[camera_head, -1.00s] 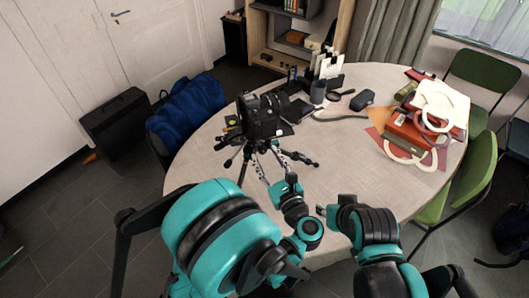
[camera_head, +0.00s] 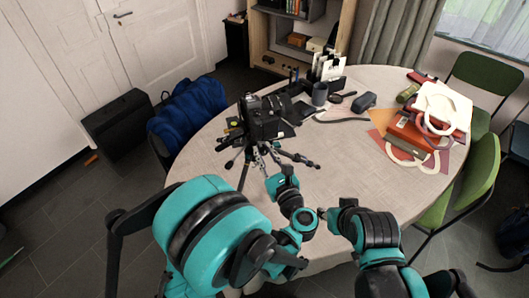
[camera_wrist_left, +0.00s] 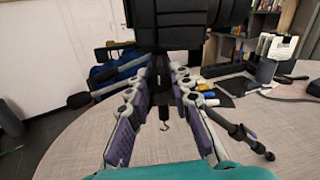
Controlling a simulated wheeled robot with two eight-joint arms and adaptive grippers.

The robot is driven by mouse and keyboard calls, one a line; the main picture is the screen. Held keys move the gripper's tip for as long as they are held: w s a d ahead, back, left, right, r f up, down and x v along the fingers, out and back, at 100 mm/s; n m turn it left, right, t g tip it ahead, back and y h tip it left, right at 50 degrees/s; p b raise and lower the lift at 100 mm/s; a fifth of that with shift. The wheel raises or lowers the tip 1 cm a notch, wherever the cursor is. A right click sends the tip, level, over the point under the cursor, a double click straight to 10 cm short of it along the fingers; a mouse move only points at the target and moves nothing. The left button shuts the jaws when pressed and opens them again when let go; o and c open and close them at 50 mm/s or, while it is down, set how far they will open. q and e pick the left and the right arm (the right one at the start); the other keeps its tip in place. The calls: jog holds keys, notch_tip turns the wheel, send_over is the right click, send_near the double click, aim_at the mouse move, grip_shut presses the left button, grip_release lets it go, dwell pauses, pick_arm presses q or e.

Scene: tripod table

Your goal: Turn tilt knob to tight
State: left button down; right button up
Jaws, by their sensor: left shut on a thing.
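A black camera (camera_head: 263,118) sits on a small black tripod (camera_head: 244,174) standing on the table, and its dark body also fills the top of the left wrist view (camera_wrist_left: 180,24). My left gripper (camera_head: 262,154) reaches in below the camera from the near side. In the left wrist view, its two padded fingers (camera_wrist_left: 166,80) close at their tips around a dark part of the tripod head, the tilt knob (camera_wrist_left: 158,72), which is mostly hidden. My right gripper (camera_head: 322,212) is by the table's near edge, apart from the tripod; its fingers are too small to read.
The round table (camera_head: 350,167) is clear right of the tripod. Behind are a mug (camera_head: 320,94), a dark case (camera_head: 365,101) and a magnifier. Red boxes (camera_head: 410,134) and papers lie at the right. Tripod legs spread around my left fingers.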

pick_arm(q)
jog(key=m+b, duration=0.1)
jog(key=m, duration=0.3)
jog(key=shift+f, duration=0.1)
jog(key=m+b, duration=0.1)
jog(key=m, duration=0.3)
jog(key=shift+a+m+b, duration=0.1)
jog(key=shift+m+b, duration=0.2)
jog(key=shift+m, duration=0.1)
jog(key=m, duration=0.4)
jog(key=shift+m+b, duration=0.3)
jog(key=shift+b, duration=0.1)
jog(key=m, duration=0.4)
jog(key=shift+m+b, duration=0.3)
jog(key=c, duration=1.3)
grip_release()
